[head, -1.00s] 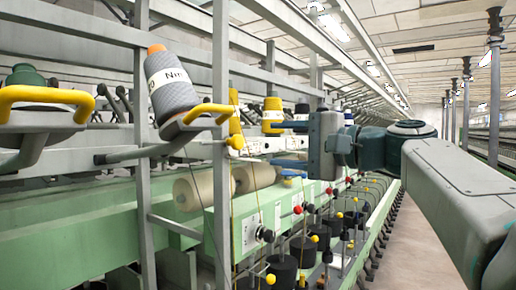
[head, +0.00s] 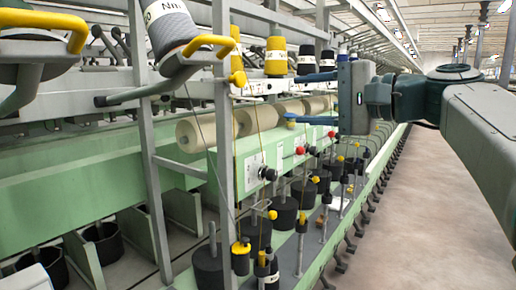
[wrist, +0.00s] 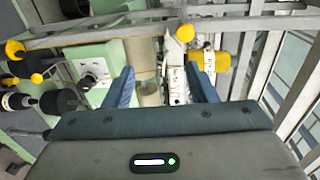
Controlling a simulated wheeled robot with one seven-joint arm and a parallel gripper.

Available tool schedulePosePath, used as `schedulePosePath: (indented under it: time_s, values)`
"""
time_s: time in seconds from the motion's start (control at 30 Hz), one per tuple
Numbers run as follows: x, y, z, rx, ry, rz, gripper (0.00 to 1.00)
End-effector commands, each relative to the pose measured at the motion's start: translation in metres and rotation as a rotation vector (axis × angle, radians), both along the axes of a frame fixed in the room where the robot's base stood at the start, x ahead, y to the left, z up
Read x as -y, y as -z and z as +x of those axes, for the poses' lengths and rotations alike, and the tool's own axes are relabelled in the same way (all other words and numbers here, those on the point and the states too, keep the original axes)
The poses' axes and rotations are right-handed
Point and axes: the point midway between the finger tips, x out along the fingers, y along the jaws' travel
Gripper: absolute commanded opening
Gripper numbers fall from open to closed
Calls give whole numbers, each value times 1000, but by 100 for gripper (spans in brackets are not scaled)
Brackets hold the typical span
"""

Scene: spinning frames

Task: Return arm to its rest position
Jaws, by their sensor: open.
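My gripper (head: 292,98) is at the right-centre of the head view, on my grey and dark teal arm coming in from the right. Its two blue fingers are apart, one above the other, pointing left toward the spinning frame (head: 242,172). In the wrist view my gripper (wrist: 160,70) shows both fingers spread with nothing held between them. Parts of the spinning frame show behind the gap; I cannot tell the exact distance to them.
A grey yarn cone (head: 171,28) sits on a yellow-handled holder at upper left. A yellow spool (head: 276,57) stands on the rail near my gripper, and also shows in the wrist view (wrist: 213,61). Black bobbins line the lower rail. The aisle floor (head: 420,220) at right is clear.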

Motion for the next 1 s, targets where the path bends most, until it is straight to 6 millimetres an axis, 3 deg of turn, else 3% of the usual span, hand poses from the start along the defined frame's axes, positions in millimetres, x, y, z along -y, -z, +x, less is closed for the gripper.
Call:
schedulePosePath:
  time_s: [0.13, 0.27, 0.4, 0.6, 0.8, 1.0]
  values:
    - [-12, 76, -3, -131, 16, -200, 51]
    - [-17, 158, -21, -236, 3, -442, 51]
    - [-14, 237, -55, -309, -56, -730, 51]
    - [6, 326, -111, -341, -203, -1139, 51]
    - [26, 370, -147, -317, -330, -1397, 51]
    - [31, 379, -155, -307, -366, -1458, 51]
